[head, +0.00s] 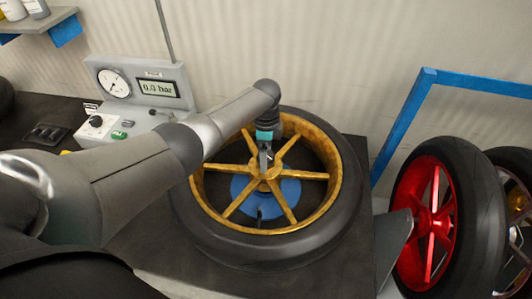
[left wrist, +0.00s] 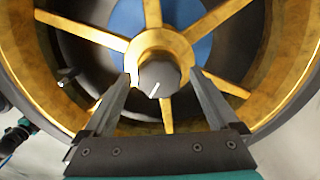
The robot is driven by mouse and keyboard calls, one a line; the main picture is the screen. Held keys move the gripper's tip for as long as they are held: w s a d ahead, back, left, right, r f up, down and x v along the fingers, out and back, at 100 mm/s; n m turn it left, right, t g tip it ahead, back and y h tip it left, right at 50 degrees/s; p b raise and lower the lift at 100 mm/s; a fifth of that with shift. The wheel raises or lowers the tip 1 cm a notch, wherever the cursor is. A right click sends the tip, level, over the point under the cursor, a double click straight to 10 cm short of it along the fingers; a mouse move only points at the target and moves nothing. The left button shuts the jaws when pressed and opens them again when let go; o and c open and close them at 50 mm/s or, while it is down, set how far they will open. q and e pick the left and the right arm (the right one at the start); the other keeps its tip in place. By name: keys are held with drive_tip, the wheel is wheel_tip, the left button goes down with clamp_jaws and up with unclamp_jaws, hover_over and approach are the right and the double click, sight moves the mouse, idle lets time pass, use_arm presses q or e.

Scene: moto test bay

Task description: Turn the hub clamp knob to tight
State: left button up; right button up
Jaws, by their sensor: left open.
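The hub clamp knob (left wrist: 160,78) is a dark round knob with a white pointer line, at the centre of a gold spoked wheel (head: 290,184) with a black tyre lying flat on the bench. In the left wrist view the pointer is tilted, its lower end slightly to the left. My left gripper (head: 266,165) points down over the hub; it also shows in the left wrist view (left wrist: 160,88). Its fingers are open, one on each side of the knob, with gaps visible. In the head view the gripper hides most of the knob.
A grey gauge box (head: 140,84) reading 0.0 bar stands behind the wheel at left, with a control panel (head: 110,126) before it. A red wheel (head: 428,210) stands at right beside a blue frame (head: 402,122). A blue disc (head: 290,190) lies beneath the spokes.

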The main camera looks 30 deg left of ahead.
use_arm(q)
drive_tip(key=shift+r, duration=0.55)
wheel_tip(320, 180, up, 14)
drive_tip(key=p, duration=0.1)
idle(0.5)
